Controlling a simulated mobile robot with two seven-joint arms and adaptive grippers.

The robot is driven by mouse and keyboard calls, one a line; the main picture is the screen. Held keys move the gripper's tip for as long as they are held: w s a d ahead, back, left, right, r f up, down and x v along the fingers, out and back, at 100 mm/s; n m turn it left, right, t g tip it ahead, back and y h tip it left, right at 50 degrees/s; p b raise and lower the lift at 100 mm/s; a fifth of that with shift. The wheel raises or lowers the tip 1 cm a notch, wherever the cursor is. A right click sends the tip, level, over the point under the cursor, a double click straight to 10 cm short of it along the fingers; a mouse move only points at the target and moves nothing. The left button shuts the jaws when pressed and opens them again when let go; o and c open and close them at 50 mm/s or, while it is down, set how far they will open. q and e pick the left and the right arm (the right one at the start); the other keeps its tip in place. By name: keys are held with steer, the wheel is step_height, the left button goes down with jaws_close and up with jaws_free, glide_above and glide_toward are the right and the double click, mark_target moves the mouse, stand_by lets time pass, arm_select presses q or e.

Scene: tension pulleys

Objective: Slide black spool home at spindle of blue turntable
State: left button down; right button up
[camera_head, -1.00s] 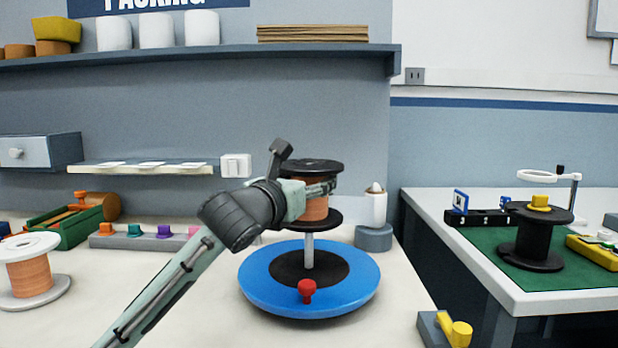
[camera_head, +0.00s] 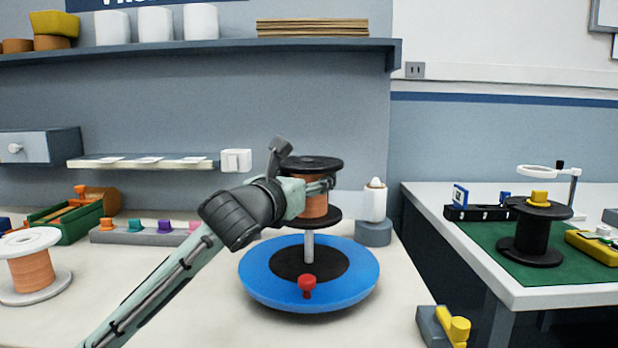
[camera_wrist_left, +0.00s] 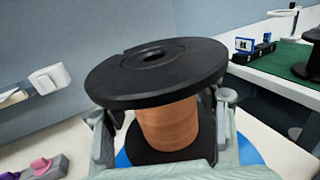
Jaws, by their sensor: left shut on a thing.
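The black spool (camera_head: 314,165) with copper-coloured winding is upright above the blue turntable (camera_head: 352,285). My left gripper (camera_head: 318,188) is shut on the spool's winding, between its two flanges. In the left wrist view the spool (camera_wrist_left: 168,125) sits between my fingers, with the hole in its top flange showing. The grey spindle (camera_head: 309,247) rises from the turntable's dark centre to the spool's bottom flange. Whether its tip is inside the bore is hidden. The bottom flange is clearly above the turntable. A red knob (camera_head: 307,286) stands on the turntable's front. My right gripper is out of view.
A white spool (camera_head: 32,268) stands at the left. A grey base with a white bottle (camera_head: 375,203) is close behind the turntable. A yellow-and-grey block (camera_head: 444,328) lies at the front right. Another black spool (camera_head: 533,232) stands on the right table's green mat.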

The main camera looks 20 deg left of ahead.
mark_target(308, 231)
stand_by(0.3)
arm_select(q)
steer(key=shift+f, duration=1.35)
steer(key=shift+f, duration=0.15)
stand_by(0.6)
steer(key=shift+f+b, duration=0.3)
steer(key=shift+f, duration=1.05)
steer(key=shift+f, duration=0.2)
stand_by(0.6)
steer(key=shift+f, duration=1.35)
steer(key=shift+f, duration=0.7)
stand_by(0.4)
steer(key=c, duration=0.7)
jaws_free()
steer(key=shift+o, duration=1.4)
